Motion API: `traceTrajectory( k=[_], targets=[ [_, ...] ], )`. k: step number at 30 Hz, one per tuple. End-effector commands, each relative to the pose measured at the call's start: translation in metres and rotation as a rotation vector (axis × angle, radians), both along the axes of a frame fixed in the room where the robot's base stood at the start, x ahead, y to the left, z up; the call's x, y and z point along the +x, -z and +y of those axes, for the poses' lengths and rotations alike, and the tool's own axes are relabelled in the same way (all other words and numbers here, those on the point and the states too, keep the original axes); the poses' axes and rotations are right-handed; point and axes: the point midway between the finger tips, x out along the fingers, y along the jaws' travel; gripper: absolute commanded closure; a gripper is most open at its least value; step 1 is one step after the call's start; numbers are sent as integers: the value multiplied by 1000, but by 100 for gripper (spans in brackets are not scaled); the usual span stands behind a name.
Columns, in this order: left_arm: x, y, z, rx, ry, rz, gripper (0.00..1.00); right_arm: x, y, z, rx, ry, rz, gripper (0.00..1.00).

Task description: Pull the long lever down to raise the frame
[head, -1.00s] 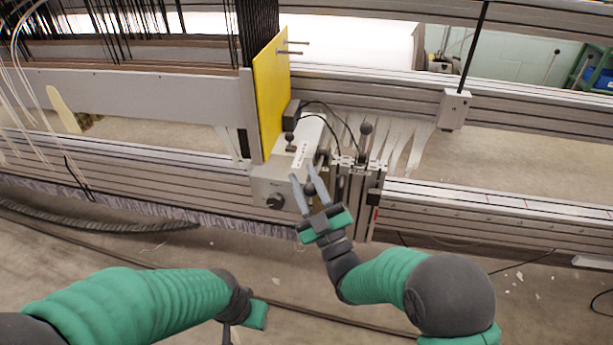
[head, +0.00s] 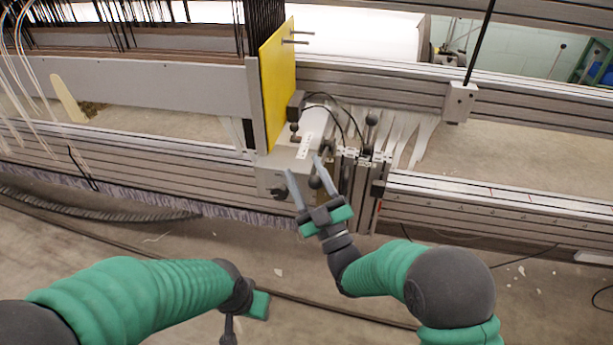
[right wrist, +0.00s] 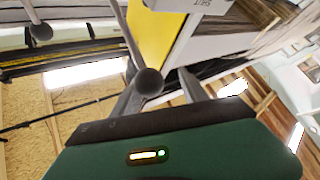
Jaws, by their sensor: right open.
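My right gripper (head: 303,168) is open at the front of the grey control box (head: 280,168). A dark ball knob (head: 316,182) shows close beside its right finger. In the right wrist view a dark ball on a grey rod, the likely long lever (right wrist: 149,82), appears between the fingers, overlapping the left one. I cannot tell whether it touches. Another ball-topped lever (head: 371,118) stands upright to the right. The grey beam with hanging dark cords, likely the frame (head: 150,88), is at the left. My left gripper (head: 257,305) is low in the picture, its jaws unclear.
A yellow plate (head: 278,85) stands upright behind the box. A dark knob (head: 279,192) sits on the box's front, and a small ball-ended handle (head: 296,128) is above it. Metal rails (head: 480,200) run across to the right. The floor in front has a cable on it.

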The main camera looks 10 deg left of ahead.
Motion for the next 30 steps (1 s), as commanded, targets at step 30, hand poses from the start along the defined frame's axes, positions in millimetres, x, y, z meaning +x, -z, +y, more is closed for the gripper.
traceTrajectory(
  k=[30],
  targets=[
    [0,22,0,0,0,0,54,-112,85,-92,-2,-2,0,48]
  ],
)
